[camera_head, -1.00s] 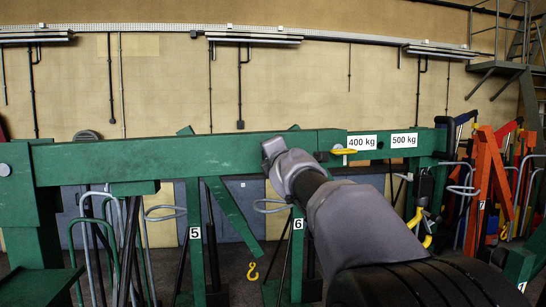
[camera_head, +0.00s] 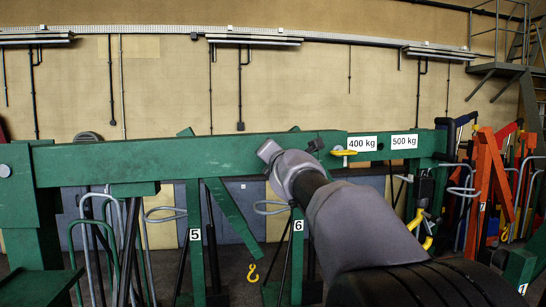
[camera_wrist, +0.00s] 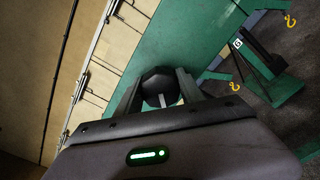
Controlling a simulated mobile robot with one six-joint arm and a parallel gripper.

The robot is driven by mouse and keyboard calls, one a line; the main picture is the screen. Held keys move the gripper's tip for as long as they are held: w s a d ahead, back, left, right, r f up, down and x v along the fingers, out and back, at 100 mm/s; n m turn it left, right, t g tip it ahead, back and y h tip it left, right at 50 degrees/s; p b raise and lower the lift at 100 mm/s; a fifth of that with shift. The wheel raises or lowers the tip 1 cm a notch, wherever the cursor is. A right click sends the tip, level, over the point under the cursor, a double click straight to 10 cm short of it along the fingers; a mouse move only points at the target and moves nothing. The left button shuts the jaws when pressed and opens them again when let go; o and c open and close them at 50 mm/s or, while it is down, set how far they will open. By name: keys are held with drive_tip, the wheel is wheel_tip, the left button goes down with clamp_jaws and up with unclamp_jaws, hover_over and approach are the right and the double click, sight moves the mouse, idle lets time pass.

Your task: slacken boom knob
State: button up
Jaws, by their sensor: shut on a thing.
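The boom is a long green beam (camera_head: 220,152) crossing the head view; it also fills the upper middle of the wrist view (camera_wrist: 190,40). The boom knob (camera_wrist: 158,82) is dark and rounded, against the green boom in the wrist view. My gripper (camera_wrist: 158,90) has one finger on each side of the knob and is shut on it.
A yellow-handled pin (camera_head: 343,153) sits in the boom beside the 400 kg label (camera_head: 362,143); a 500 kg label (camera_head: 404,141) is further right. A yellow hook (camera_head: 252,272) hangs below. Orange cranes (camera_head: 485,180) stand at right.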

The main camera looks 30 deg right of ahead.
drive_tip(key=o, duration=1.4)
drive_tip(key=shift+c, duration=0.2)
drive_tip(key=shift+s, duration=0.1)
drive_tip(key=v, duration=1.7)
drive_tip(key=shift+b, duration=0.45)
drive_tip(key=shift+s+r, duration=0.1)
drive_tip(key=shift+s, duration=0.05)
